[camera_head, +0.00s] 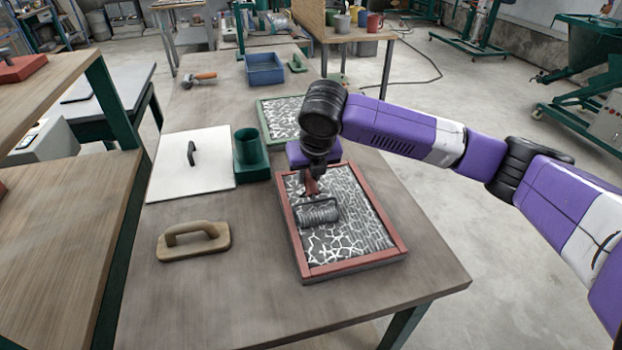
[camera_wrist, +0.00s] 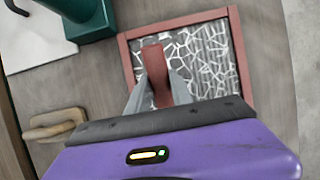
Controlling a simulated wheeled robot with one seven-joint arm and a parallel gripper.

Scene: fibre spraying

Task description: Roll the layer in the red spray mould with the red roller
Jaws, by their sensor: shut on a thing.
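The red spray mould (camera_head: 292,237) lies on the workbench, a red frame around a dark layer with a white web pattern. It also shows in the wrist view (camera_wrist: 243,60). The layer's right part (camera_head: 364,232) looks finely ribbed, with the white web fainter there. My gripper (camera_head: 313,184) is over the mould, shut on the red handle of the roller (camera_wrist: 157,75). In the wrist view the drum is hidden.
A wooden float (camera_head: 194,241) lies left of the mould. A green-framed mould (camera_head: 268,122), a blue bin (camera_head: 264,69) and an orange-handled tool (camera_head: 199,79) lie farther back. The bench front is clear.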

